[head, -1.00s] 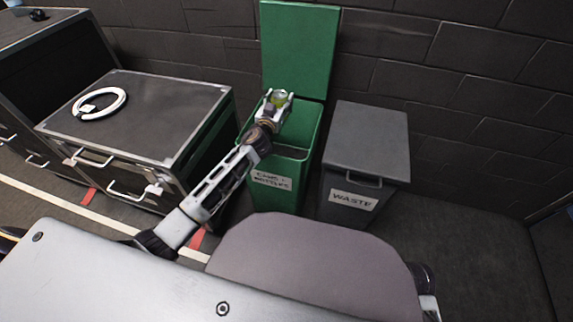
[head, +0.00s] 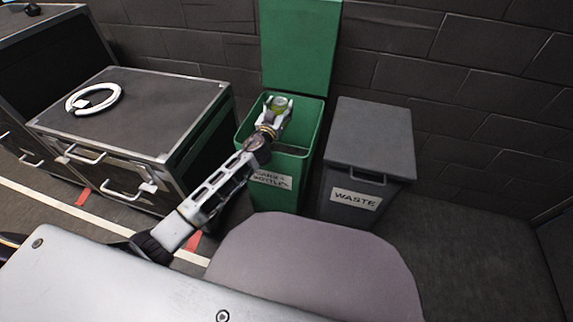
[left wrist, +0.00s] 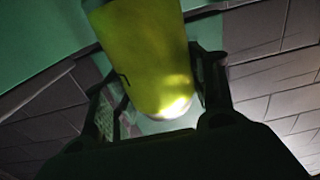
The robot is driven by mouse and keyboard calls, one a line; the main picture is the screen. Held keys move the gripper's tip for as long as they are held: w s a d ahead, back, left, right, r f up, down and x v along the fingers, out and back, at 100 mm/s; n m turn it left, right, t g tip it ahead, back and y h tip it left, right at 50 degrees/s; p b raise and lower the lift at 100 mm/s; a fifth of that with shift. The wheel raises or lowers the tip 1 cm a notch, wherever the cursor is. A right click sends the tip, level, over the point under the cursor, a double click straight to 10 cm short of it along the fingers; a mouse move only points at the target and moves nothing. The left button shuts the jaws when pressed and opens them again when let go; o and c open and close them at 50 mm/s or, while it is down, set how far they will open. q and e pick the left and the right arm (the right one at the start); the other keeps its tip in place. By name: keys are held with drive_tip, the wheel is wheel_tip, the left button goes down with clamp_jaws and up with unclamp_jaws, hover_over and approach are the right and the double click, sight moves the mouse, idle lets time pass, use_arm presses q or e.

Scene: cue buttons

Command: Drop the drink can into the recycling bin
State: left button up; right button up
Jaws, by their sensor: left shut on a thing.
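The drink can is yellow-green (head: 279,103) and sits in my left gripper (head: 275,110), which is shut on it. In the left wrist view the can (left wrist: 145,60) lies between the two dark fingers (left wrist: 160,85). The green recycling bin (head: 272,196) has its lid (head: 300,45) standing open against the wall. Its front label is partly readable, with "bottles" on it. In the head view my left gripper and the can are over the bin's opening; how far down they are is hard to tell. My right gripper is not in view.
A grey bin marked "WASTE" (head: 370,140), with its lid closed, stands right of the green bin. A black flight case (head: 140,120) with a white ring (head: 95,98) on top stands to the left. A brick wall is behind.

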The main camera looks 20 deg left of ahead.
use_arm(q)
drive_tip(key=shift+f, duration=0.15)
drive_tip(key=o, duration=0.8)
drive_tip(key=shift+r, duration=0.2)
drive_tip(key=shift+r, duration=4.85)
drive_tip(key=shift+f, duration=0.1)
